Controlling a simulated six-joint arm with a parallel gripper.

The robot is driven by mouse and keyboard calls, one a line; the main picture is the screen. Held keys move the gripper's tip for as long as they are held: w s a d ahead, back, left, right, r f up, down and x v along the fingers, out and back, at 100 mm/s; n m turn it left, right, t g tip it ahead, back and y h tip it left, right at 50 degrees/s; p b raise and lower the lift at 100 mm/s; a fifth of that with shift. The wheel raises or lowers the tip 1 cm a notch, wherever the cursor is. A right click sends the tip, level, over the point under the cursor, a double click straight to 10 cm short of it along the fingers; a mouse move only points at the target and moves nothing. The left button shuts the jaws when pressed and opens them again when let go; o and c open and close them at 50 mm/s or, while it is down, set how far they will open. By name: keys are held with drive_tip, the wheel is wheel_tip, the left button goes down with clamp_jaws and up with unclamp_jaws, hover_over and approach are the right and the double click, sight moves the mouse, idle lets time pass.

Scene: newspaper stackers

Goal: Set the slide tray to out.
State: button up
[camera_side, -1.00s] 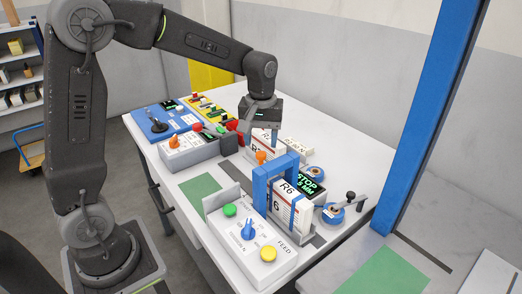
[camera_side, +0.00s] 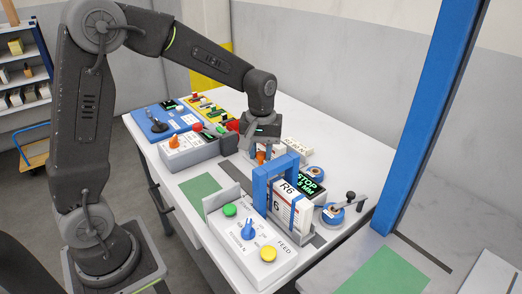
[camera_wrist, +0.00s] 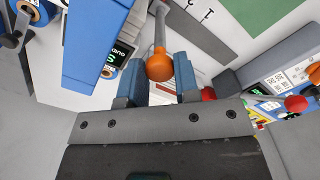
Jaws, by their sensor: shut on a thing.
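An orange ball knob (camera_wrist: 159,66) on a grey rod (camera_wrist: 159,28) sits between the two blue-grey fingers in the wrist view. My gripper (camera_wrist: 160,84) is shut on this knob. In the side view my gripper (camera_side: 262,148) is low over the bench, behind the blue arch, and the orange knob (camera_side: 261,156) shows just beneath it. The knob's rod lies beside a dark strip and a white plate with black letters (camera_wrist: 207,15), only partly readable. I cannot tell the slide tray itself apart; much of it is hidden by my gripper and the arch.
A blue arch (camera_side: 260,187) with an R6 paper bundle (camera_side: 290,199) stands close in front. A grey switch box (camera_side: 190,152) is at left, and a white feed panel (camera_side: 272,270) in front. A green mat (camera_side: 200,187) lies left.

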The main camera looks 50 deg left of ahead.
clamp_jaws()
drive_tip(key=shift+a, duration=0.1)
drive_tip(key=a, duration=2)
drive_tip(key=shift+a, duration=0.3)
drive_tip(key=shift+o, duration=2)
unclamp_jaws()
drive_tip(key=shift+o, duration=1.3)
drive_tip(key=shift+r, duration=0.1)
wheel_tip(320, 180, up, 14)
